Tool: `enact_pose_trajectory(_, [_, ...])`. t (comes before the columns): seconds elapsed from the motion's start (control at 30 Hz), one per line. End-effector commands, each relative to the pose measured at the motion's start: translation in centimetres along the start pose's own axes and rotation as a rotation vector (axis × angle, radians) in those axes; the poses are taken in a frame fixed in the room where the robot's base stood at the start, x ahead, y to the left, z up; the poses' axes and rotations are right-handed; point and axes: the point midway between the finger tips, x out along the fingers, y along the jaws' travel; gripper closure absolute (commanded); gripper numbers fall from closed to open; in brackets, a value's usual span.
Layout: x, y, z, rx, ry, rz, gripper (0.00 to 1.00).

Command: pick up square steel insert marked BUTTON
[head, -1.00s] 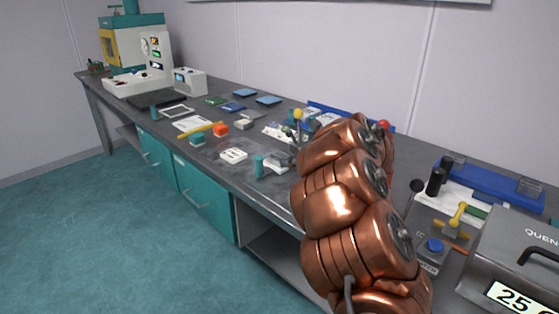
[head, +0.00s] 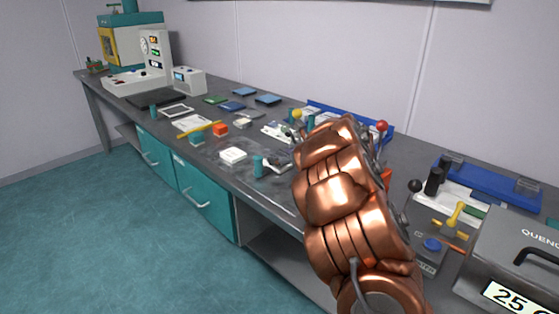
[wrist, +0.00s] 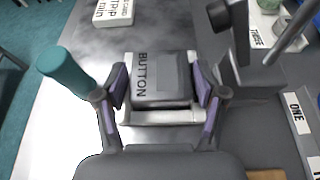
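The square steel insert marked BUTTON (wrist: 160,78) shows in the wrist view as a grey block with dark lettering on its top. It sits on or just above a pale holder (wrist: 160,117). My gripper (wrist: 162,95) has its two purple-padded fingers apart, one on either side of the insert. The pads are very close to its sides; I cannot tell whether they touch. In the head view my copper-coloured arm covers the gripper, and the insert cannot be made out clearly there.
A teal cylinder (wrist: 65,72) stands close to the left finger; it also shows in the head view (head: 258,166). A white labelled block (wrist: 113,11) lies beyond. A dark upright fixture (wrist: 245,60) stands close on the right. The bench's front edge is on the left.

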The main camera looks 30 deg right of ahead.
Motion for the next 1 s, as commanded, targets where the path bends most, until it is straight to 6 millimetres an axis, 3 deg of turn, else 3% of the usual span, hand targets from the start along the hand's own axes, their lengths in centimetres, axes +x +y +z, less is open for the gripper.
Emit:
enact_pose_trajectory(0.07, [0.0, 0.0, 0.0, 0.0, 0.0, 0.0, 0.42])
enact_pose_trajectory(0.5, [0.0, 0.0, 0.0, 0.0, 0.0, 0.0, 0.87])
enact_pose_trajectory(0.77, [-0.1, 0.0, 0.1, 0.0, -0.001, -0.001, 0.88])
enact_pose_trajectory(1.0, [-1.9, -0.1, 0.8, -0.004, -0.001, -0.004, 0.88])
